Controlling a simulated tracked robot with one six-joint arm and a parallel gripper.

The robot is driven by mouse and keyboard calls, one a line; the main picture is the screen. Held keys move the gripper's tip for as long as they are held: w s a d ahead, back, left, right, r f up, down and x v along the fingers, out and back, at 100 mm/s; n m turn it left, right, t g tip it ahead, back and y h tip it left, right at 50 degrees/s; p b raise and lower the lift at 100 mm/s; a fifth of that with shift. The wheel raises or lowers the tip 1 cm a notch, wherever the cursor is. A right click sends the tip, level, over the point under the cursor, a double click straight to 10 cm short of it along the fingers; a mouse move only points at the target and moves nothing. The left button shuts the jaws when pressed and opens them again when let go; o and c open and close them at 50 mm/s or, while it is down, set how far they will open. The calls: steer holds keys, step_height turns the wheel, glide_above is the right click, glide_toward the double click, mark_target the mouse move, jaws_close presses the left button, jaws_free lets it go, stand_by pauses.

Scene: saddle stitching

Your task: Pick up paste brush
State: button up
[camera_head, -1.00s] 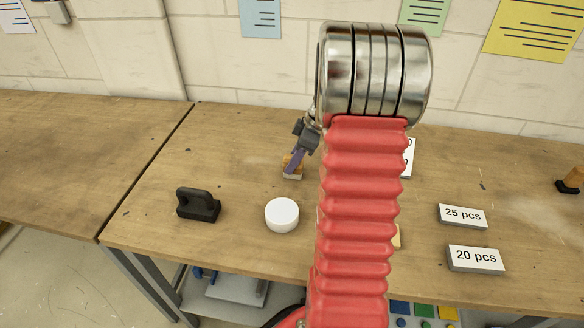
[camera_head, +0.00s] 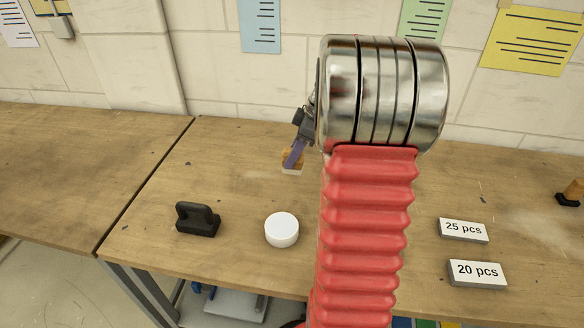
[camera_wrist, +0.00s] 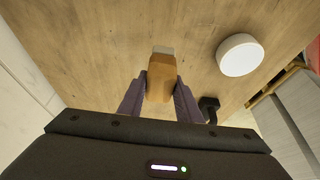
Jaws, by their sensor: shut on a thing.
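The paste brush (camera_wrist: 161,72) has an orange-brown wooden body with a pale grey end. In the wrist view my gripper (camera_wrist: 162,88) has its two purple fingers closed on its sides. In the head view the brush (camera_head: 292,168) shows small below my gripper (camera_head: 294,152), left of my red bellows arm. It appears to be held above the wooden table (camera_head: 240,175). The fingers hide part of the brush.
A white round puck (camera_head: 281,229) and a black handled block (camera_head: 197,220) stand on the table, nearer the front. Signs reading 25 pcs (camera_head: 464,230) and 20 pcs (camera_head: 477,273) are at right. A wooden-handled tool (camera_head: 571,193) is at the right edge.

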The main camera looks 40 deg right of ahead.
steer(key=shift+r, duration=1.15)
steer(key=o, duration=0.6)
steer(key=c, duration=0.4)
